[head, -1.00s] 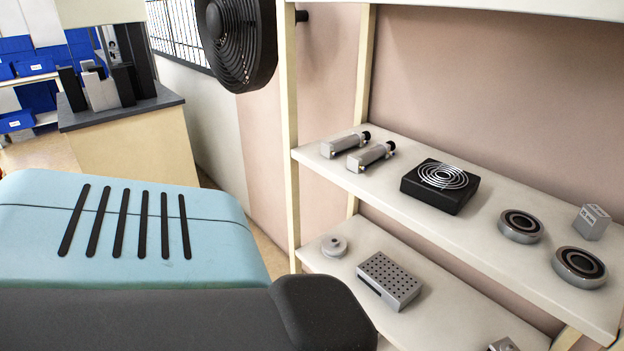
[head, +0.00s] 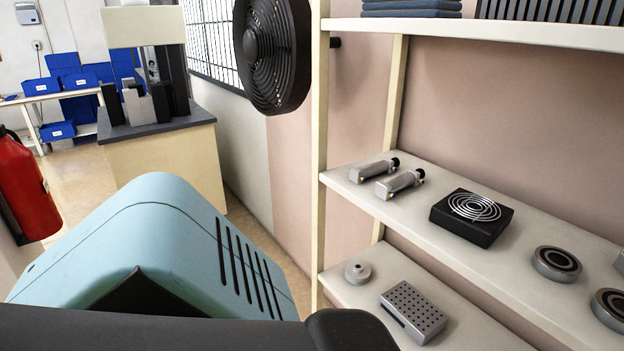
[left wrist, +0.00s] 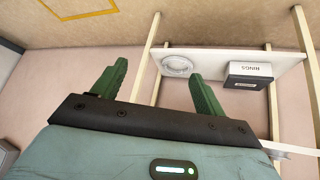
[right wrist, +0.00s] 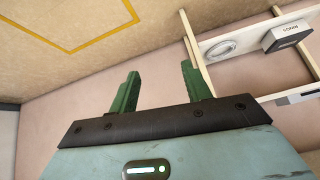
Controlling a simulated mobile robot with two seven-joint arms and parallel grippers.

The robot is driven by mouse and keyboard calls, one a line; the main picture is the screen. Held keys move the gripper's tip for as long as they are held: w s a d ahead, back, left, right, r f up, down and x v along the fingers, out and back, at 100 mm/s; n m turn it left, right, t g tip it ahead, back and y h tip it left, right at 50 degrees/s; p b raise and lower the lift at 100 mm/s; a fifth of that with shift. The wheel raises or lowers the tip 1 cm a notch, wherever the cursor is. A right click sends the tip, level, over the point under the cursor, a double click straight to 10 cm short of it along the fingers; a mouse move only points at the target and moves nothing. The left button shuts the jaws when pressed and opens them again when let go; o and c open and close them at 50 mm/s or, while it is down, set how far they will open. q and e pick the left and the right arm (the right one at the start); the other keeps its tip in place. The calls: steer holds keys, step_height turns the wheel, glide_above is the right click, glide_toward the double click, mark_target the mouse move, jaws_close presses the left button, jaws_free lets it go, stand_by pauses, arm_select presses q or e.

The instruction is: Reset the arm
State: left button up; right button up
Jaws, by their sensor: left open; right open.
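My left gripper (left wrist: 158,82) shows in the left wrist view with its two green fingers wide apart and nothing between them. My right gripper (right wrist: 157,82) shows in the right wrist view, also open and empty. Neither gripper shows in the head view, where my teal and dark arm parts fill the lower left. In both wrist views the fingers are apart from the shelf and from everything on it.
A shelf rack (head: 449,219) at right holds grey cylinders (head: 400,184), a black box with a coil (head: 471,217), bearing rings (head: 557,264) and a perforated block (head: 413,312). A black fan (head: 271,52) hangs beside its post. A fire extinguisher (head: 25,189) stands at left.

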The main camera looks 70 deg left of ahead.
arm_select(q)
steer(key=w+r+t+p, duration=0.2)
steer(key=w+r+p, duration=0.4)
steer(key=r, duration=0.3)
steer(key=shift+a+r+p, duration=0.2)
steer(key=shift+a+p, duration=0.05)
steer(key=shift+p, duration=0.25)
arm_select(e)
steer(key=w+r+t, duration=0.1)
steer(key=w+r, duration=0.4)
steer(key=r, duration=0.4)
steer(key=shift+w+d+t, duration=0.25)
steer(key=shift+d+t, duration=0.15)
